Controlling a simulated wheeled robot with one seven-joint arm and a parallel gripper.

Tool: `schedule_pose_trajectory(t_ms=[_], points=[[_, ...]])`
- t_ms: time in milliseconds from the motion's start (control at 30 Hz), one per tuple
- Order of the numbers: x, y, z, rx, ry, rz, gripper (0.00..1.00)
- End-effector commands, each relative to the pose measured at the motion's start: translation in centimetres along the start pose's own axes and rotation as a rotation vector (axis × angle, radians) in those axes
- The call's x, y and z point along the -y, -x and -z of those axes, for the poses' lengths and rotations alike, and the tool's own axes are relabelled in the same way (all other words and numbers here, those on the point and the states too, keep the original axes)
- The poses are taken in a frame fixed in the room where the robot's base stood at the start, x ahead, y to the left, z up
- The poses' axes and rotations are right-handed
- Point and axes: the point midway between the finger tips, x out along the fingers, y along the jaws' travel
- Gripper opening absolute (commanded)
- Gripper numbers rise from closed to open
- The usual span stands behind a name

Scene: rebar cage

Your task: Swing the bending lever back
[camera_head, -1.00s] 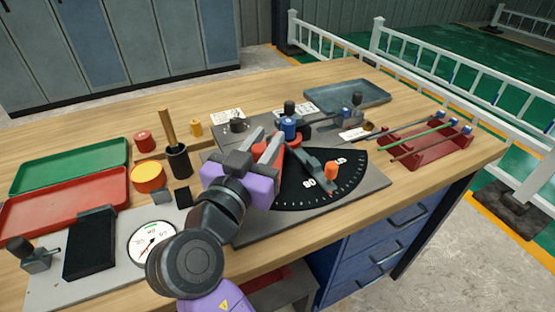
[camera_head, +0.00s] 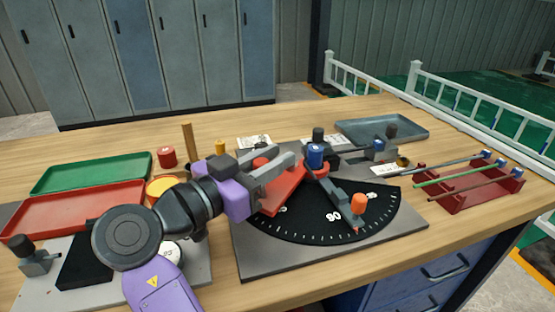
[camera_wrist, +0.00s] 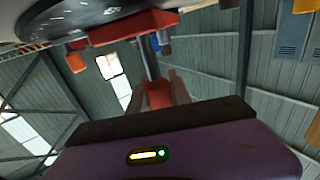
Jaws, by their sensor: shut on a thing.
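The bending lever is a red bar (camera_head: 286,189) that runs from near the blue-capped centre post (camera_head: 316,157) toward the lower left, over the left part of the black dial (camera_head: 318,230). My gripper (camera_head: 280,167), purple with grey fingers, reaches in from the left above it. It is shut on the lever's red upright handle (camera_head: 262,163), which shows partly between the fingers. In the wrist view the red handle (camera_wrist: 158,95) stands between the fingers, with the red bar (camera_wrist: 125,29) beyond. A grey arm with an orange knob (camera_head: 358,203) lies over the dial's right part.
A dark red rack (camera_head: 480,193) with several rods stands at the right. A blue-grey tray (camera_head: 380,128) lies at the back. Green (camera_head: 92,172) and red (camera_head: 75,208) trays lie at the left, near a yellow-topped round container (camera_head: 163,187). White railings run behind the bench.

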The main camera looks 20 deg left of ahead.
Motion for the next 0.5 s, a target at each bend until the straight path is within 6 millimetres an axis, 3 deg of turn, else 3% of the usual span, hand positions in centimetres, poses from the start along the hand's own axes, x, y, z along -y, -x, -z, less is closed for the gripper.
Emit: schedule_pose_trajectory(t_ms=[133, 167, 267, 500], points=[[0.0, -0.08, 0.01, 0.0, 0.001, 0.001, 0.0], [0.0, -0.08, 0.01, 0.0, 0.001, 0.001, 0.28], [-0.01, -0.09, 0.0, 0.0, 0.001, 0.001, 0.46], [-0.02, -0.07, -0.02, 0.0, 0.001, 0.001, 0.46]])
